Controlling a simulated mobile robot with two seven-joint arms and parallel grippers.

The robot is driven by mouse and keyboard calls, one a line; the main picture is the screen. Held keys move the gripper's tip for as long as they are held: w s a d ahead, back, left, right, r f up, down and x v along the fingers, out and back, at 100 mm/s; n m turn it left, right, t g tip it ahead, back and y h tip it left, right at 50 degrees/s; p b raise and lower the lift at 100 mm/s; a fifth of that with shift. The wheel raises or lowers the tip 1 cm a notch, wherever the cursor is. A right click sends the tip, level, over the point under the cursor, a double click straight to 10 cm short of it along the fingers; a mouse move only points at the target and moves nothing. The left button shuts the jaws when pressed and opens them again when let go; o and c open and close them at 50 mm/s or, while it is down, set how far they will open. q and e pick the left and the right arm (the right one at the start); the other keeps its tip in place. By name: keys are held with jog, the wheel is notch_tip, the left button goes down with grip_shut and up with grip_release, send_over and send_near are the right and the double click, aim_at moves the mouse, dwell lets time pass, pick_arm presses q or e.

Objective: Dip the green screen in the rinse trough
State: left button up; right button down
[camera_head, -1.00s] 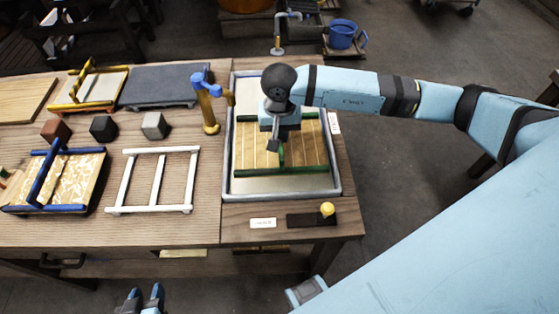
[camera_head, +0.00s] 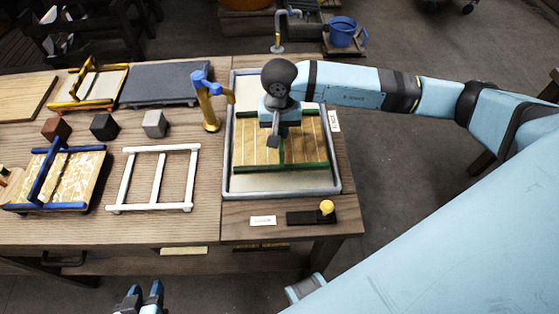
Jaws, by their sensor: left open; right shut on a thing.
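The green screen (camera_head: 256,150), a green frame with light wooden slats, lies level within the outline of the grey-rimmed rinse trough (camera_head: 285,192). My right gripper (camera_head: 274,141) is above it, shut on its green middle bar; the fingertips are partly hidden by the hand. I cannot tell whether the screen is in the trough's liquid or just above it. A pale strip of the trough's inside shows in front of the screen. My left gripper (camera_head: 139,296) is open and empty at the bottom edge, in front of the table.
A white frame (camera_head: 155,208), a blue screen (camera_head: 52,208), a yellow screen (camera_head: 62,106), a dark slab (camera_head: 160,102) and small blocks (camera_head: 154,124) lie further left. A yellow knob (camera_head: 327,208) is at the front right.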

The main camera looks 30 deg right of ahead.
jog(key=shift+r, duration=0.15)
jog(key=shift+r+p, duration=0.7)
jog(key=shift+r, duration=1.2)
